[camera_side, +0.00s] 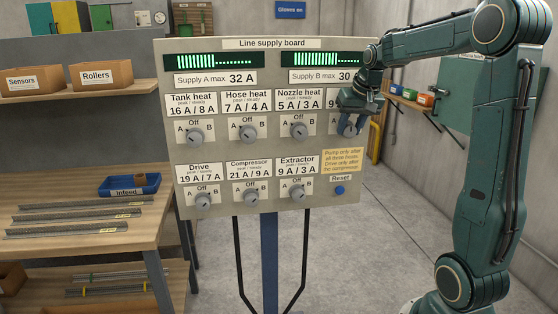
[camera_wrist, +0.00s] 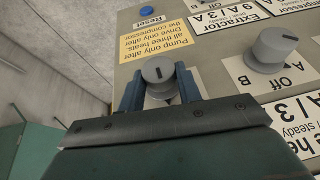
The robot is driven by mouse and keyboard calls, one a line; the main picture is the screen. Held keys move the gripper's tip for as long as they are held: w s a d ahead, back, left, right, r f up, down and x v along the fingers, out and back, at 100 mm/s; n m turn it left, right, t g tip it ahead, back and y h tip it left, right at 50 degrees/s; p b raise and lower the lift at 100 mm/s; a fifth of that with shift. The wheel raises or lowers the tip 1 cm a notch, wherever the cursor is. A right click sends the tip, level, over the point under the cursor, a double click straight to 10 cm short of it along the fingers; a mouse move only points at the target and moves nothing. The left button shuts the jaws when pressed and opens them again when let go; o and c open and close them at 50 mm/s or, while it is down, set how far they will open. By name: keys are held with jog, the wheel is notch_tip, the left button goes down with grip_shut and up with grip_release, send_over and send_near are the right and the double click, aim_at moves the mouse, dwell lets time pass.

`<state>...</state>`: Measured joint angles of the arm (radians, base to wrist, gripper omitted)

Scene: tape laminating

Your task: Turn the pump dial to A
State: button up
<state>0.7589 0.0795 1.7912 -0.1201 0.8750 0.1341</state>
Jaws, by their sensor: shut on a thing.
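The pump dial (camera_wrist: 157,70) is a grey round knob with a dark line, which runs roughly up and down in the wrist view. My gripper (camera_wrist: 159,84) has its two blue fingers on either side of this knob, shut on it. In the side view my gripper (camera_side: 350,115) covers most of the fourth dial in the top row of the supply board (camera_side: 228,178). Most of this dial's label is hidden there, with only a "9" and an "A" showing. The dial's A, Off and B marks are mostly hidden too.
Tank heat (camera_side: 194,136), Hose heat (camera_side: 248,133) and Nozzle heat (camera_side: 299,130) dials line the top row. A yellow note (camera_side: 341,160) and blue Reset button (camera_side: 340,190) are below the held dial. Both green supply meters are partly lit.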

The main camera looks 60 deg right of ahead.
jog(key=shift+w+a+g, duration=0.1)
jog(key=shift+w+g, duration=0.05)
jog(key=shift+g, duration=0.15)
jog(key=shift+w+a+n+g+h, duration=0.1)
jog(key=shift+n+g+h, duration=0.15)
jog(key=shift+g+h, duration=0.4)
jog(key=shift+w+a+n+g+h, duration=0.1)
jog(key=shift+n+g+h, duration=0.15)
jog(key=shift+g+h, duration=0.35)
jog(key=shift+w+a+f+n+g+h, duration=0.1)
jog(key=shift+n+g+h, duration=0.2)
jog(key=shift+g+h, duration=0.9)
jog(key=shift+h, duration=0.35)
jog(key=o, duration=1)
